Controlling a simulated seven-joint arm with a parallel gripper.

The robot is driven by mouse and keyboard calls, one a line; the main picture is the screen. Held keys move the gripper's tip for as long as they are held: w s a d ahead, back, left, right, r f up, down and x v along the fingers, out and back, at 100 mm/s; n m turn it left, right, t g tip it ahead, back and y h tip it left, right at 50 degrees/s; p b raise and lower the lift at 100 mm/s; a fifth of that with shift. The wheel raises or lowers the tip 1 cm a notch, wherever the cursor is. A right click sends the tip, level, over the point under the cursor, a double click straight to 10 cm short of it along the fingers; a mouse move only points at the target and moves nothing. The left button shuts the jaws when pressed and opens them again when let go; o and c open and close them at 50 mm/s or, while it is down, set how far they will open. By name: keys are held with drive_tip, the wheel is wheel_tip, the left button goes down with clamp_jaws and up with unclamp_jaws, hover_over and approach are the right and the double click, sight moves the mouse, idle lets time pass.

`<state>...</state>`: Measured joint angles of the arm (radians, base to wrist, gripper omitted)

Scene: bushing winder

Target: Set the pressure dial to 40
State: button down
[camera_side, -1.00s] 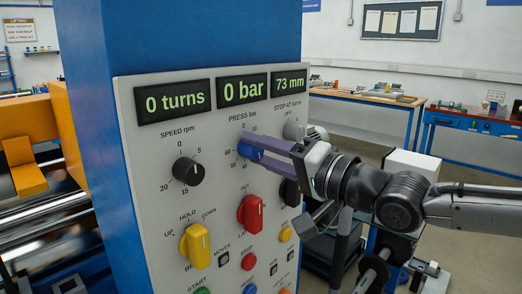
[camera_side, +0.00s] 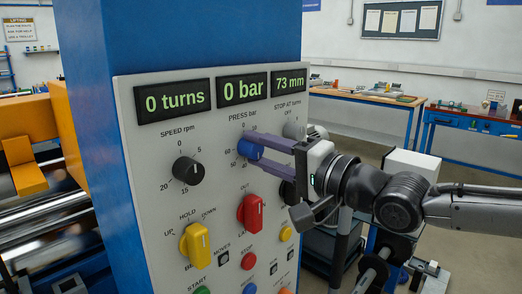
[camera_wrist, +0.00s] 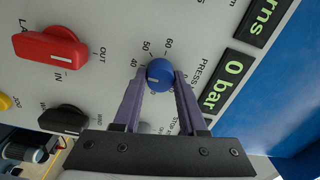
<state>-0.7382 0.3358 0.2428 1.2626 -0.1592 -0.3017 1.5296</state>
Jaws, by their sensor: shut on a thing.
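The blue pressure dial (camera_side: 249,149) sits on the panel under the "PRESS bar" label, below a display (camera_side: 242,89) that reads 0 bar. It also shows in the wrist view (camera_wrist: 159,73), where its short white mark points left, near the 40 side of the scale. The exact value under the mark is hard to read. My gripper (camera_wrist: 160,76) is shut on the dial, with one purple finger on each side of it. In the side view my gripper (camera_side: 262,149) reaches in from the right and hides part of the scale.
A black speed knob (camera_side: 188,171) is to the left. A red IN/OUT knob (camera_side: 250,213) is just below, and a yellow HOLD knob (camera_side: 195,245) is lower left. A black knob (camera_wrist: 63,119) lies close to my gripper. Free room lies in front of the panel.

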drive_tip(key=shift+c, duration=2.3)
unclamp_jaws()
drive_tip(key=shift+s, duration=0.1)
drive_tip(key=v, duration=1.3)
drive_tip(key=shift+s+d, duration=0.2)
drive_tip(key=shift+d, duration=0.1)
